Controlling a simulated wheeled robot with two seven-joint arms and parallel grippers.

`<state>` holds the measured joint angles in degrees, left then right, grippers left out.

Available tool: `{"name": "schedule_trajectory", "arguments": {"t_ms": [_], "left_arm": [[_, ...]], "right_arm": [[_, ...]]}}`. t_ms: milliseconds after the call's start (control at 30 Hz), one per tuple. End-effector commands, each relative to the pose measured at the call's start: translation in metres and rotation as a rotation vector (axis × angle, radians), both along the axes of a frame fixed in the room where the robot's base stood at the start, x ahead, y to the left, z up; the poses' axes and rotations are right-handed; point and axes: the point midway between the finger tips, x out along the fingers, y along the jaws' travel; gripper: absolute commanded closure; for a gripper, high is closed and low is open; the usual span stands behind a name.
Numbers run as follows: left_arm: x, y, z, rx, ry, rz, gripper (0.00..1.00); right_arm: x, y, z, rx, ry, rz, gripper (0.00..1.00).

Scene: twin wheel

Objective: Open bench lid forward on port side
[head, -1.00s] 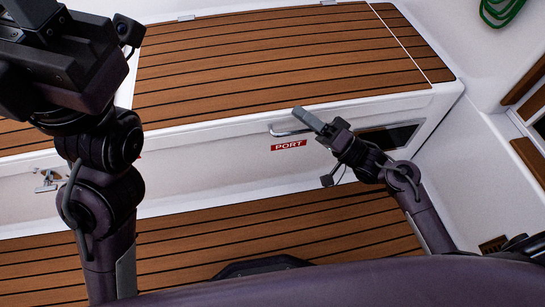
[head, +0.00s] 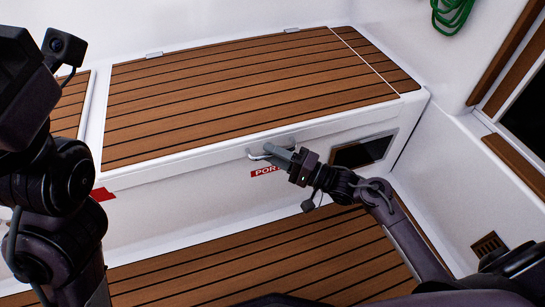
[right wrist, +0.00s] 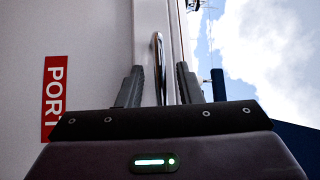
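The port bench lid (head: 240,90) is a teak-slatted panel with a white front edge, and it lies shut. A metal handle (head: 258,154) sits on the bench's white front, above the red PORT label (head: 266,172). My right gripper (head: 281,154) is at the handle and covers part of it in the head view. In the right wrist view, its two fingers (right wrist: 158,85) are apart, with the handle (right wrist: 157,50) between them. Gaps show on both sides of the handle. My left arm is at the left of the head view; its fingers are out of frame.
Hinges (head: 291,30) line the lid's back edge. A dark recessed panel (head: 362,151) is right of the handle. The slatted floor (head: 250,255) in front is clear. A white side wall (head: 450,185) stands at the right, and a green rope (head: 452,14) hangs above.

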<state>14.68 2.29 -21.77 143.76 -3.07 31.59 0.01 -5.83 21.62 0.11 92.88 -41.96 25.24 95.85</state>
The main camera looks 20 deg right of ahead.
Motion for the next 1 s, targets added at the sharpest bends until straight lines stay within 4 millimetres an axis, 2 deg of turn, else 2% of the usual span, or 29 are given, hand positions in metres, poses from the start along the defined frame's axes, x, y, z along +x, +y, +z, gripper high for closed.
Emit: {"name": "schedule_trajectory", "arguments": {"t_ms": [300, 567, 1000], "left_arm": [[-0.0013, 0.0002, 0.001, 0.0, -0.005, 0.002, 0.64], [-0.0015, 0.0004, 0.001, -0.001, -0.006, 0.002, 0.64], [-0.0018, 0.0005, 0.0026, -0.001, -0.008, 0.002, 0.64]], "right_arm": [[0.0031, 0.0034, 0.0014, -0.001, -0.001, 0.0, 0.67], [0.0028, 0.0032, 0.0012, -0.001, -0.001, 0.0, 1.0], [0.0026, 0.0031, 0.0026, -0.001, 0.001, 0.0, 1.0]]}}
